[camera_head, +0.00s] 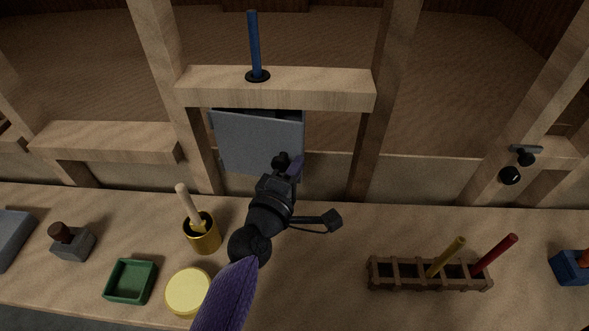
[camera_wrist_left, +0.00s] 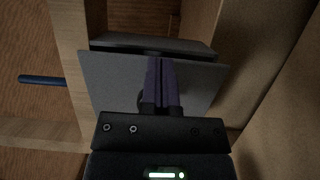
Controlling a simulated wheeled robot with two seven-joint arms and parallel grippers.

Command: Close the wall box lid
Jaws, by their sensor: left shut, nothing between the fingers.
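The wall box lid (camera_head: 250,135) is a flat grey panel under the wooden crossbeam, between two posts. A dark gap shows along its top edge. In the left wrist view the lid (camera_wrist_left: 105,80) is a broad grey plate, with a darker grey edge of the box (camera_wrist_left: 150,42) beyond it and a narrow gap between them. My left gripper (camera_head: 294,165) is at the lid's lower right in the head view. Its purple fingers (camera_wrist_left: 160,78) are shut and empty, in front of the lid; I cannot tell if they touch it. My right gripper is not in view.
The crossbeam (camera_head: 320,88) holds an upright blue rod (camera_head: 255,45) above the box. The bench below carries a yellow cup (camera_head: 203,238), a green tray (camera_head: 131,282), a yellow disc (camera_head: 188,291) and a wooden rack (camera_head: 410,274).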

